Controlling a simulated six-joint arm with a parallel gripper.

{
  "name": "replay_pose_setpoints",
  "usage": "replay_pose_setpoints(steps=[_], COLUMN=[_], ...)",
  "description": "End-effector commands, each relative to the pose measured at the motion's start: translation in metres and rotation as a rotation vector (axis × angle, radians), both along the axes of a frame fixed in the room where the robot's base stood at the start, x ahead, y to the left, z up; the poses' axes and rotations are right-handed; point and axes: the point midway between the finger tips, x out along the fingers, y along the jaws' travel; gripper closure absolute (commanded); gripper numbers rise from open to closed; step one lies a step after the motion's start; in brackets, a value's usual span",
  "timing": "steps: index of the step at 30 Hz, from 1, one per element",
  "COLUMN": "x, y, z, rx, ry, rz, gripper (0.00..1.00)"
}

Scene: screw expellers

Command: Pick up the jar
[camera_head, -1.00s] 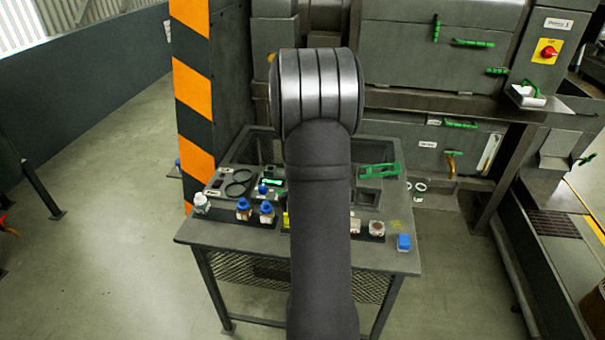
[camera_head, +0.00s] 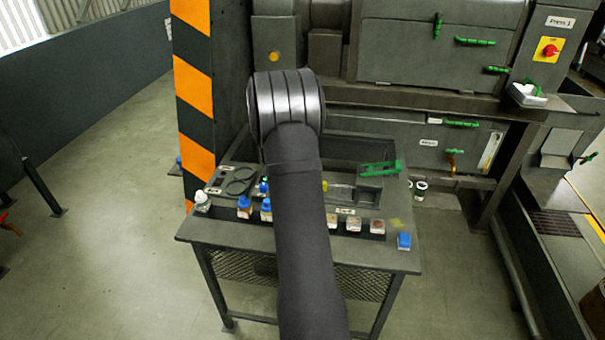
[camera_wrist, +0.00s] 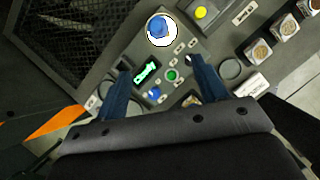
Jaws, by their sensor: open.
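My gripper (camera_wrist: 158,66) is open in the wrist view, its two dark blue fingers apart above the table with nothing held between them. A blue-lidded round jar (camera_wrist: 159,27) on a white round base stands beyond the fingertips in that view. Several small square jars with brownish contents (camera_wrist: 259,50) stand in a row at the upper right. In the head view, similar jars (camera_head: 353,225) line the front of the table, with blue-capped containers (camera_head: 244,207) to the left. Which jar the task means cannot be told. My arm hides the gripper and the table's middle there.
The dark table (camera_head: 225,237) carries a white-capped bottle (camera_head: 202,202) at left, a blue item (camera_head: 404,241) at right and a green tool (camera_head: 380,168) behind. A striped pillar (camera_head: 193,75) and machinery stand behind.

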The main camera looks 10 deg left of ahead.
Motion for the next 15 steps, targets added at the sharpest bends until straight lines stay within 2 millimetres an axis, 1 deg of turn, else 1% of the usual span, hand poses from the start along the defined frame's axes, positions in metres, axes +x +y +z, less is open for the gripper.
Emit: replay_pose_setpoints(steps=[2,5,15], x=[0.001,0.004,0.027], y=[-0.001,-0.003,-0.018], z=[0.001,-0.009,-0.076], rx=[-0.019,-0.026,-0.024], ry=[0.014,0.022,0.021], rz=[0.019,0.025,0.023], gripper=[0.35,0.35,0.35])
